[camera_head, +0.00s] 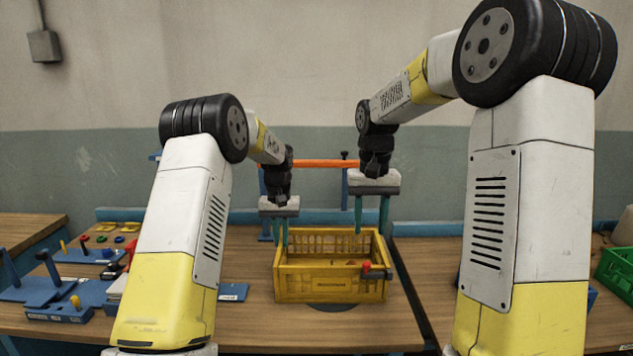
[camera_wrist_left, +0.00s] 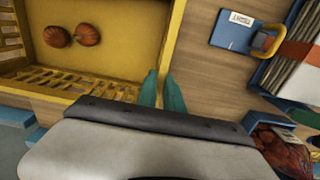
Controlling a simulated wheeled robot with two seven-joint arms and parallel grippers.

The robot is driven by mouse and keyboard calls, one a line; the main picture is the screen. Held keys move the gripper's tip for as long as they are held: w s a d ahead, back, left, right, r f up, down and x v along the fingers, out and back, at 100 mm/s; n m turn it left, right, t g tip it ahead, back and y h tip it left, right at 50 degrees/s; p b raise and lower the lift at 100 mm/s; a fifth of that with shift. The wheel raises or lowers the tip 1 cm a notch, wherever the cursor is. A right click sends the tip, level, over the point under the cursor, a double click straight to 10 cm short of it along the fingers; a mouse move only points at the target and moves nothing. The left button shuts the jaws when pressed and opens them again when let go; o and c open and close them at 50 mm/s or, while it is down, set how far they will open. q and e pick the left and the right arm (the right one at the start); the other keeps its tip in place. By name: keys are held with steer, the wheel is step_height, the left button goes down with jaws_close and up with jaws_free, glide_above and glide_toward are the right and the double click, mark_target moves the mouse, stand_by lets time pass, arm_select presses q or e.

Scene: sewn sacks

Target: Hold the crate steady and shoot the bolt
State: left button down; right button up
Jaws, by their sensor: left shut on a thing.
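The yellow crate (camera_head: 330,290) stands on the wooden table in the head view, with slotted walls. A small red-handled bolt (camera_head: 376,273) sits at the right end of its front wall. My left gripper (camera_head: 281,238) is shut on the crate's left wall; in the left wrist view its teal fingers (camera_wrist_left: 162,92) are on either side of the crate's rim (camera_wrist_left: 173,45). My right gripper (camera_head: 371,215) is open and empty near the crate's back right corner, behind the bolt and apart from it. The tips of its fingers are partly hard to make out.
Two reddish-brown round things (camera_wrist_left: 72,35) lie inside the crate. A blue tagged block (camera_head: 233,292) lies left of the crate. Blue fixtures with coloured knobs (camera_head: 60,308) fill the left table. A green crate (camera_head: 615,270) stands at right. An orange bar (camera_head: 310,163) spans behind.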

mark_target(368, 263)
step_height(368, 263, down, 10)
steer(key=shift+r, duration=0.1)
stand_by(0.4)
jaws_close()
stand_by(0.3)
steer(key=shift+d, duration=0.1)
steer(key=shift+d, duration=1.5)
arm_select(q)
steer(key=shift+a, duration=0.1)
arm_select(e)
steer(key=shift+d, duration=0.1)
